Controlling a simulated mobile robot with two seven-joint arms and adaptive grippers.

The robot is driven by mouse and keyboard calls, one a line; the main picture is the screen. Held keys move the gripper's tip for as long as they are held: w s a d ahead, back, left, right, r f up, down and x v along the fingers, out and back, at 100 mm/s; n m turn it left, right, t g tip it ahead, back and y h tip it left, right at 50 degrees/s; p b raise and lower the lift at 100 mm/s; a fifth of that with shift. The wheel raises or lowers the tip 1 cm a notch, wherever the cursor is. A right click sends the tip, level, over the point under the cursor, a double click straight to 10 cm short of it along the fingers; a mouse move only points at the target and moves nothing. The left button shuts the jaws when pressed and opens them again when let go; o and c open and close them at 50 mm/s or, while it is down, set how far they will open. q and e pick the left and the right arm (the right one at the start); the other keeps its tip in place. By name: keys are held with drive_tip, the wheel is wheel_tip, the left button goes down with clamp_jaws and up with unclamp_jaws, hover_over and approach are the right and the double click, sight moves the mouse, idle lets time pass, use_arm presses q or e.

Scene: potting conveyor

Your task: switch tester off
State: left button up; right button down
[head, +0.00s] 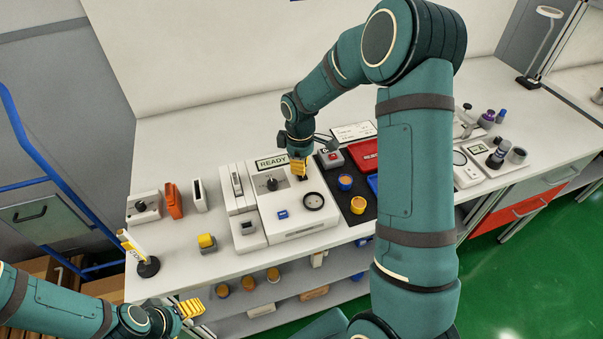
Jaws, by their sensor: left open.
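The white tester (299,222) stands near the middle of the bench. Its display (272,162) reads READY. My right gripper (301,176) points down at the right part of the tester's panel, right of the knob. Its yellow fingers hide what lies under them, and I cannot tell whether they touch it. My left gripper (198,307) is open, low at the left, in front of the bench edge and away from the tester.
White modules (245,226) stand against the tester's left side. A dark mat (357,218) with cups and a red tray (364,154) lies to its right. My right arm hides part of the bench.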

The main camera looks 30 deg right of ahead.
drive_tip(key=shift+f+b, duration=0.35)
drive_tip(key=shift+f, duration=0.2)
idle(0.4)
drive_tip(key=shift+r+p, duration=2.55)
drive_tip(key=shift+r, duration=1)
